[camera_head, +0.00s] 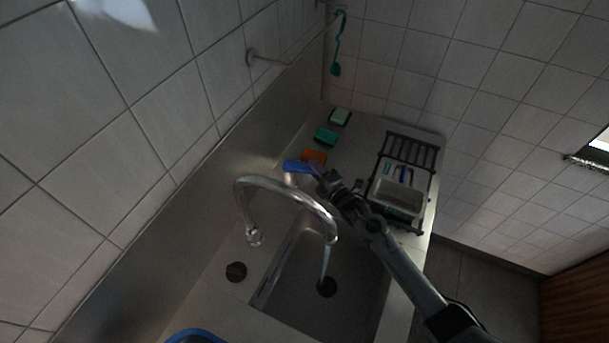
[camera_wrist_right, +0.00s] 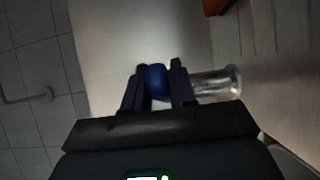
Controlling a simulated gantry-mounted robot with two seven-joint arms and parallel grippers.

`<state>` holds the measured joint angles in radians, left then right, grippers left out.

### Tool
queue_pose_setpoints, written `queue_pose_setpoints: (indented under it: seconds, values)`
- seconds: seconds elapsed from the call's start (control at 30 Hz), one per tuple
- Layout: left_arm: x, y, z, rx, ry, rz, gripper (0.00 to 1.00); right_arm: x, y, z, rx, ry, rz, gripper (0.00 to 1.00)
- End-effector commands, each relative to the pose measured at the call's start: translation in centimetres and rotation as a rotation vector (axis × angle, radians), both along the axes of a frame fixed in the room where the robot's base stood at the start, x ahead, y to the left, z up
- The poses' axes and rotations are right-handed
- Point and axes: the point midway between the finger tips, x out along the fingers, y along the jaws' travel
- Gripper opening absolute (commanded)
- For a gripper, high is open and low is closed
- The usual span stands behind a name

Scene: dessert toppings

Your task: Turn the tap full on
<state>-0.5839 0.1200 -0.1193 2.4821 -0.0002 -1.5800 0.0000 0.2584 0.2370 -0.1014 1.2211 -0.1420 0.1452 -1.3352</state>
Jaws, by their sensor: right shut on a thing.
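The tap is a chrome curved spout (camera_head: 285,187) over the steel sink (camera_head: 352,270), with a blue handle (camera_head: 298,166) at its far side. A thin pale stream of water (camera_head: 325,262) falls from the spout's end towards the black drain (camera_head: 326,287). My right gripper (camera_head: 318,175) reaches in from the lower right and is at the blue handle. In the right wrist view the two fingers (camera_wrist_right: 158,80) are shut on the blue handle (camera_wrist_right: 156,84), and the tap's chrome body (camera_wrist_right: 218,82) lies just right of them. My left gripper is not in view.
An orange sponge (camera_head: 314,157), a teal sponge (camera_head: 325,136) and a pale green one (camera_head: 340,117) lie behind the tap. A black dish rack (camera_head: 408,152) stands right of them. A black round knob or plug (camera_head: 236,271) sits left of the sink. A blue rim (camera_head: 195,335) shows at the bottom.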

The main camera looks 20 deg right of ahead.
Motion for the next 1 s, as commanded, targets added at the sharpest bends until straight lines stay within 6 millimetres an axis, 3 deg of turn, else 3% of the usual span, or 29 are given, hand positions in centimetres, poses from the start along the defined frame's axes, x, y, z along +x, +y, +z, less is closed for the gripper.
queue_pose_setpoints:
  seconds: [0.03,0.17,0.57,0.6,0.7,1.0]
  values:
    - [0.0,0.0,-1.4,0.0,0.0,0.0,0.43,0.4,-0.2,-0.5,-0.008,-0.003,0.04,0.0]
    - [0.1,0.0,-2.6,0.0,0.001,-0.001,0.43,0.9,-0.4,-0.4,-0.004,-0.003,0.113,0.0]
    - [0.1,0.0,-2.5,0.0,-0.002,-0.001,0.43,1.0,-0.4,-0.1,0.001,0.003,0.143,0.0]
    - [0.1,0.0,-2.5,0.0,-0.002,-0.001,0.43,1.0,-0.4,-0.1,0.001,0.003,0.143,0.29]
    - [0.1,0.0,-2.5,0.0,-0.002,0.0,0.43,1.0,-0.4,-0.1,0.001,0.002,0.143,0.44]
    - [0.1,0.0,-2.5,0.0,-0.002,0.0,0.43,1.0,-0.4,0.0,0.0,0.002,0.143,0.47]
